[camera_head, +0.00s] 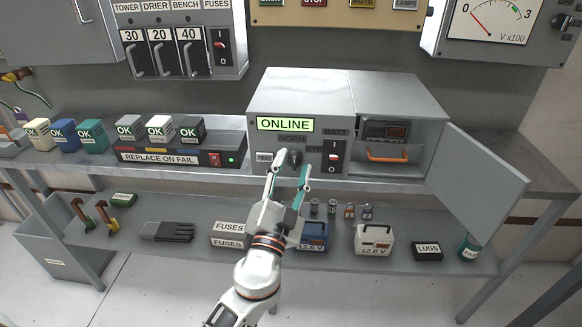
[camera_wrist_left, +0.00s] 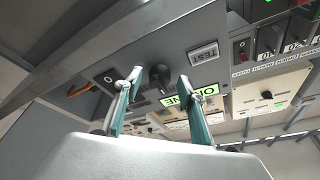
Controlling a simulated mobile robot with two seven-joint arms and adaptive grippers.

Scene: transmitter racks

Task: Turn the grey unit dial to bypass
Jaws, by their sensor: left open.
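The grey unit (camera_head: 300,92) stands on the bench with a lit green ONLINE display (camera_head: 285,124). Its dark dial (camera_head: 295,158) sits below the display, with NORM and BATT labels around it; another label is partly hidden. My left gripper (camera_head: 293,160) is open in front of the panel, one finger on each side of the dial. In the left wrist view the dial (camera_wrist_left: 160,74) shows between the two fingertips (camera_wrist_left: 160,78). I cannot tell whether the fingers touch it, nor which way the dial points. My right gripper is not in view.
The unit's door (camera_head: 480,180) hangs open at right, showing an orange handle (camera_head: 387,155). A REPLACE ON FAIL charger (camera_head: 180,158) stands left. Batteries and boxes fill the lower shelf.

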